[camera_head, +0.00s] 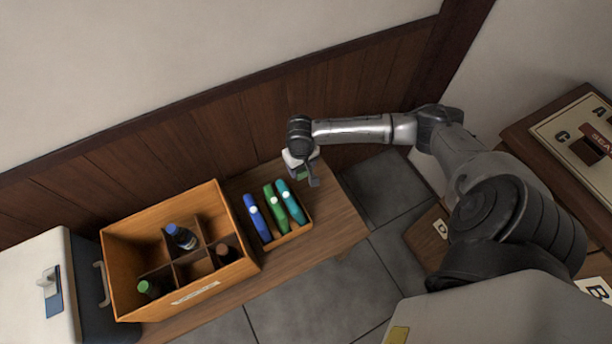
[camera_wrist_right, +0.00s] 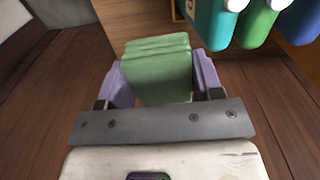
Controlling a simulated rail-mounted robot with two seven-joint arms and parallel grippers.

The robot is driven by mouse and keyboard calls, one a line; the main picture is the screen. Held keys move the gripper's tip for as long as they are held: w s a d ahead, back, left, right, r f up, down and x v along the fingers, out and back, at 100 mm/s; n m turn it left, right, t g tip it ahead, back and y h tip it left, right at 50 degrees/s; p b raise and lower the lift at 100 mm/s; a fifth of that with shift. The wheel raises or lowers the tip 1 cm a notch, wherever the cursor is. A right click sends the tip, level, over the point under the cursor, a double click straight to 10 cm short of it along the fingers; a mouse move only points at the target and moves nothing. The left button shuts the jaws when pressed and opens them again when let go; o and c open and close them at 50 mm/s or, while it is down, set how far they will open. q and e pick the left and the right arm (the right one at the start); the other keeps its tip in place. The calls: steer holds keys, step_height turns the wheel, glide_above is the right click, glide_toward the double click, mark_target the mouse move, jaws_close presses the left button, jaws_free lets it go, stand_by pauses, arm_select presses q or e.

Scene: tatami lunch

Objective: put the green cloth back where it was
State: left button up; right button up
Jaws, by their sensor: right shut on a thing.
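The green cloth (camera_wrist_right: 158,78) is folded into a thick block and sits between the purple finger pads of my right gripper (camera_wrist_right: 160,84) in the right wrist view. The gripper is shut on it. In the head view my right gripper (camera_head: 307,176) is over the right end of the low wooden table (camera_head: 325,215), just right of the small tray; only a sliver of green shows under it. I cannot tell whether the cloth touches the table. My left gripper is not in view.
A small wooden tray (camera_head: 289,238) holds blue (camera_head: 257,219), green (camera_head: 275,208) and teal (camera_head: 291,202) bottles close beside the gripper. A divided wooden crate (camera_head: 125,257) with several bottles stands left. A white box (camera_head: 35,295) is at far left. Lettered boards (camera_head: 562,125) are at right.

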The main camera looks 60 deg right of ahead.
steer(key=s+d+f+b, duration=0.55)
steer(key=d+f, duration=0.25)
steer(key=f, duration=0.4)
steer(key=shift+m, duration=0.4)
steer(key=w+d+f+b, duration=0.1)
steer(key=w+f+b, duration=0.1)
steer(key=w, duration=0.1)
steer(key=w+d+f+b, duration=0.1)
steer(key=w+f+b, duration=0.1)
steer(key=w, duration=0.1)
steer(key=w+d+f+b, duration=0.1)
steer(key=w+b, duration=0.2)
steer(key=shift+w+d+f, duration=0.1)
steer(key=shift+d+f, duration=0.3)
steer(key=shift+w+d+f+b, duration=0.25)
steer(key=shift+w+b, duration=0.15)
steer(key=shift+w, duration=0.15)
step_height(320, 180, down, 4)
steer(key=b, duration=0.3)
steer(key=o, duration=0.9)
steer(key=shift+f, duration=0.1)
